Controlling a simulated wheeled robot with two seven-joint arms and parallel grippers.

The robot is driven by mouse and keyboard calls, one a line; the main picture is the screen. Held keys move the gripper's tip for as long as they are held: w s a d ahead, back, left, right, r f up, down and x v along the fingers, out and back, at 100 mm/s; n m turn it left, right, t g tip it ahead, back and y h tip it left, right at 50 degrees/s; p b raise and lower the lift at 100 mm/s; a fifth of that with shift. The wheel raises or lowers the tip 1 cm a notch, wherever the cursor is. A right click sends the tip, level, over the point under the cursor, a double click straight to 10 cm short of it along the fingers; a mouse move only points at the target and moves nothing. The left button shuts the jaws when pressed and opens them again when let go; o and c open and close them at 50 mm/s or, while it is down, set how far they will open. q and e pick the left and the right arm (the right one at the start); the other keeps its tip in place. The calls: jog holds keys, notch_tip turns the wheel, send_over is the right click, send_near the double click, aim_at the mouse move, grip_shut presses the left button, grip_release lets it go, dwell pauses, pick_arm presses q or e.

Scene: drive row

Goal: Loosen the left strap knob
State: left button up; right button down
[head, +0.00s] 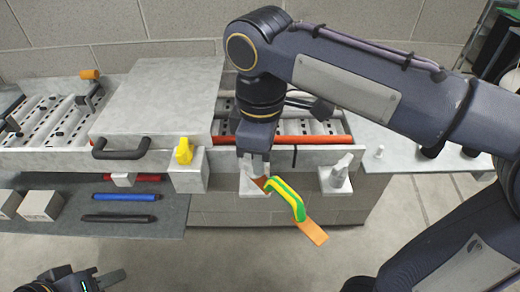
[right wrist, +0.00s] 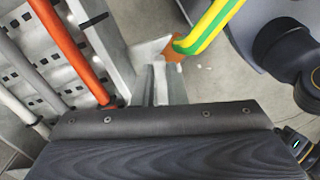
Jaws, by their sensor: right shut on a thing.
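My right gripper (head: 257,168) reaches down onto the left white bracket (head: 250,188) on the front of the row. It is shut on the left strap knob, which its fingers mostly hide. In the right wrist view the fingers (right wrist: 160,85) point at the bracket. A green-and-yellow strap (head: 289,197) with orange end plates runs from under the fingers, its lower end plate (head: 312,232) hanging free. The right strap knob (head: 339,171), grey, stands upright on its own bracket. My left gripper (head: 98,280) is low at the left, apart from everything; its opening is unclear.
A grey cover with a black handle (head: 121,150) lies left of my right arm. A yellow knob (head: 184,150) sits on a grey block. A red-orange bar (head: 310,140) runs behind the brackets. A lower shelf holds a blue tool (head: 125,197), a black tool (head: 118,218) and small boxes (head: 41,205).

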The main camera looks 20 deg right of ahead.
jog(key=n+p, duration=0.1)
jog(key=n, duration=0.3)
jog(key=n+p, duration=0.1)
jog(key=n, duration=0.1)
jog(key=shift+w+d+r+p, duration=0.1)
jog(key=shift+w+r+p, duration=0.05)
jog(key=shift+w+p, duration=0.2)
jog(key=n+p, duration=0.1)
jog(key=n, duration=0.2)
jog(key=shift+w+n, duration=0.15)
jog(key=shift+n, duration=0.25)
jog(key=shift+w+n+p, duration=0.15)
jog(key=shift+n+p, duration=0.35)
jog(key=shift+n, duration=0.9)
jog(key=c, duration=1.5)
grip_release()
jog(key=shift+o, duration=0.2)
notch_tip(320, 180, up, 8)
jog(key=shift+f, duration=0.2)
